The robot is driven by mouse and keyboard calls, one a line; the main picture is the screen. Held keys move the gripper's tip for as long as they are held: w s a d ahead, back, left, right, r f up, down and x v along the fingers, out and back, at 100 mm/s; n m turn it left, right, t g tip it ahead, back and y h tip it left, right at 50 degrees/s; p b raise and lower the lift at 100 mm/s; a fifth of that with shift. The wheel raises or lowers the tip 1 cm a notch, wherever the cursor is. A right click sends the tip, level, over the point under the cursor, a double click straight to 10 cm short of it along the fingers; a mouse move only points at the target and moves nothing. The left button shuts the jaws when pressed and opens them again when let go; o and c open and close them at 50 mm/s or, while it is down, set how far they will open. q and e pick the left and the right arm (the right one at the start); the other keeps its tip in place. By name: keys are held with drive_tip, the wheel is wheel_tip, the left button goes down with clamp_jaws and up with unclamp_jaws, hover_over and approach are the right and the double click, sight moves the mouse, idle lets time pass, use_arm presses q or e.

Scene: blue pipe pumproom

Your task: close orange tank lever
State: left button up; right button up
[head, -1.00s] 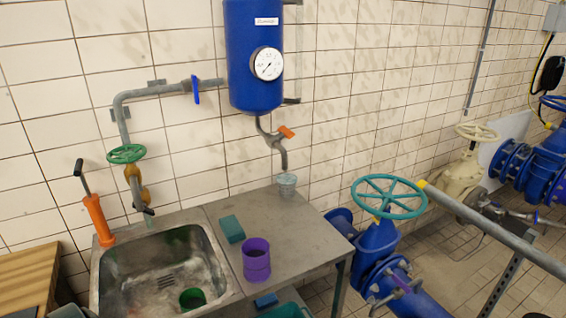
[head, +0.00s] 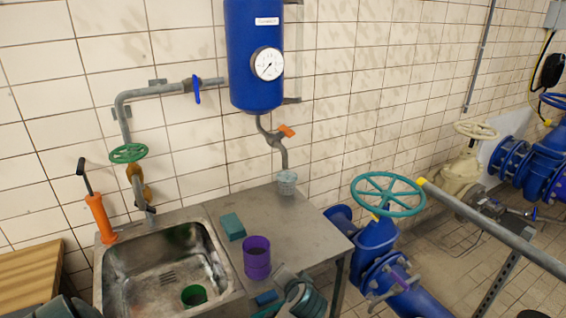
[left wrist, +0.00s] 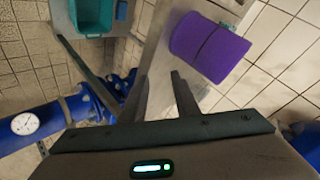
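The orange tank lever (head: 286,131) is on the grey pipe (head: 272,140) under the blue tank (head: 253,90). It points up to the right, across the line of the pipe, and nothing touches it. My left gripper (left wrist: 160,85) shows in the left wrist view with its two dark fingers apart and nothing between them. The orange lever is not visible there. In the head view only grey arm parts show along the bottom edge, and I see no right gripper.
The steel counter (head: 300,225) holds the purple cup (head: 257,258), a green sponge (head: 232,227) and a clear cup (head: 287,183). The sink (head: 150,280) is left. A large blue valve with a teal wheel (head: 388,194) stands right. The wall around the lever is clear.

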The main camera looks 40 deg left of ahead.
use_arm(q)
drive_tip(key=w+a+r+y, duration=0.2)
drive_tip(key=w+r+y, duration=0.1)
drive_tip(key=w+r, duration=0.4)
drive_tip(key=w+a+r+y, duration=0.2)
drive_tip(key=w+r, duration=0.5)
drive_tip(key=r, duration=0.6)
drive_tip(key=w+a+r+n+y, duration=0.1)
drive_tip(key=w+a+r+y, duration=0.2)
drive_tip(key=w+r, duration=0.3)
wheel_tip(320, 180, up, 5)
drive_tip(key=shift+w+a+f+y, duration=0.15)
drive_tip(key=shift+w+a+y, duration=0.15)
drive_tip(key=shift+w+a, duration=0.15)
